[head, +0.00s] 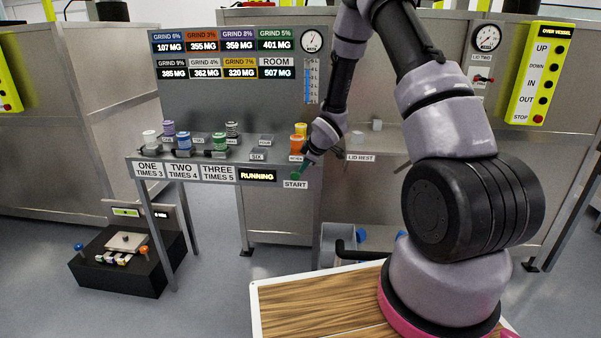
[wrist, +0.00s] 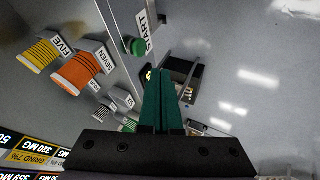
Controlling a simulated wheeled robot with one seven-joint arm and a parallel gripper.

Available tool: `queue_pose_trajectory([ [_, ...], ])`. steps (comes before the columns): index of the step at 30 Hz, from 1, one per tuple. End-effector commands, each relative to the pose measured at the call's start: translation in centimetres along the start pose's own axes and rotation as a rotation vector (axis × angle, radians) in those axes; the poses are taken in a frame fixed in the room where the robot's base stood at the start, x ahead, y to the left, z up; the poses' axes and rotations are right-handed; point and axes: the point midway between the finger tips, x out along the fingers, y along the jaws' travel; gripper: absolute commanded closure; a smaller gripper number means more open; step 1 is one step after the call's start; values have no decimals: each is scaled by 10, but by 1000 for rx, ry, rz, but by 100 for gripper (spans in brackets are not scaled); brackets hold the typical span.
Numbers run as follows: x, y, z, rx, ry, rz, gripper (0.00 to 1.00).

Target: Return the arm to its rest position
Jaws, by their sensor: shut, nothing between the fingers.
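My arm (head: 445,130) reaches up from its base and bends down toward the front edge of the bench. My gripper (head: 307,164) is at that edge, just above the green button over the START label (head: 295,184). In the wrist view my gripper (wrist: 160,72) shows two green fingers side by side, shut with nothing between them. The green START button (wrist: 133,46) is beside the fingertips and looks apart from them. A sign (head: 257,176) on the bench edge reads RUNNING.
An orange container (wrist: 77,72) and a yellow one (wrist: 40,52) stand close to my gripper on the bench. Several more containers (head: 184,142) stand at its left. A gauge panel (head: 232,100) rises behind. A black box (head: 118,262) sits on the floor at left.

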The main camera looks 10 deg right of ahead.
Motion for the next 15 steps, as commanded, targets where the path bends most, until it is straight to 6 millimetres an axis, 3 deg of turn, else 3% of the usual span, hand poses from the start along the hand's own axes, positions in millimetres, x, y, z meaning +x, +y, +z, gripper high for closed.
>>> queue_pose_trajectory([
  [11,-4,0,0,0,0,0,100],
  [15,-20,10,-4,31,-13,18,100],
])
